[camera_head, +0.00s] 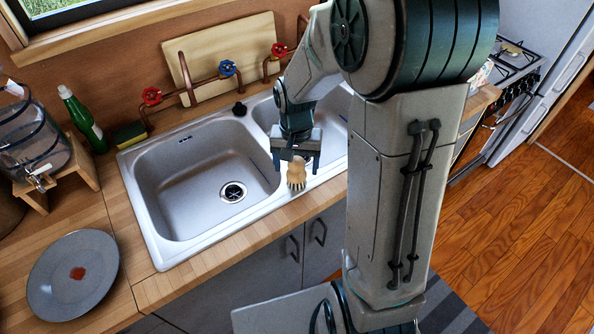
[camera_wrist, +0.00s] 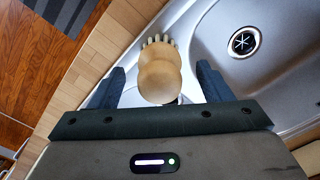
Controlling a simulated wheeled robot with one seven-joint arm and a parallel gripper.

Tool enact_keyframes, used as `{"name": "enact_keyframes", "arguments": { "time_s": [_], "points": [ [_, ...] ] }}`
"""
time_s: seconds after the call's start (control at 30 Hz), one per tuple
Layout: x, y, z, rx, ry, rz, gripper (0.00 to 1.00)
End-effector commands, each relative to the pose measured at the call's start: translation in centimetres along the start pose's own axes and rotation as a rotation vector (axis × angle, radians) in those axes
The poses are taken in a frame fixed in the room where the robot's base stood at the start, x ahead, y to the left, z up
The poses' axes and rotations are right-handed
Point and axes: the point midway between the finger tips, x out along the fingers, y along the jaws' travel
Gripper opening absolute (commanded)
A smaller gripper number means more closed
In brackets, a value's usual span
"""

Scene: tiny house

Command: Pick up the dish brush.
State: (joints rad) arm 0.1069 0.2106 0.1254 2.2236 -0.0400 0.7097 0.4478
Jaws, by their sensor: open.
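The dish brush (camera_head: 296,173) has a pale wooden knob-shaped body with bristles at its lower end. It stands on the front rim of the steel sink, near the divider between the basins. In the wrist view the brush (camera_wrist: 159,73) sits between my two open fingers, with a gap on each side. My gripper (camera_head: 296,163) is open and points down over the brush; it also shows in the wrist view (camera_wrist: 160,84). The part of the brush nearest the palm is partly hidden by the gripper.
The double sink (camera_head: 165,225) is set in a wooden counter (camera_head: 150,290). A grey plate (camera_head: 73,275) with a red spot lies at left. A green bottle (camera_head: 84,120), a sponge (camera_head: 130,135) and a glass dispenser (camera_head: 30,140) stand behind it. Pipes with valve handles (camera_head: 152,96) run along the wall.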

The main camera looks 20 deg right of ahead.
Motion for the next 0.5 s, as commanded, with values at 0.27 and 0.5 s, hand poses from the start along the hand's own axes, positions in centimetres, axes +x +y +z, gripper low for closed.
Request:
{"name": "enact_keyframes", "arguments": {
  "time_s": [0.27,0.5],
  "points": [
    [2.3,0.0,0.0,-0.001,0.0,0.0,0.72],
    [2.3,0.0,0.0,-0.001,0.001,0.0,0.58]
  ]
}}
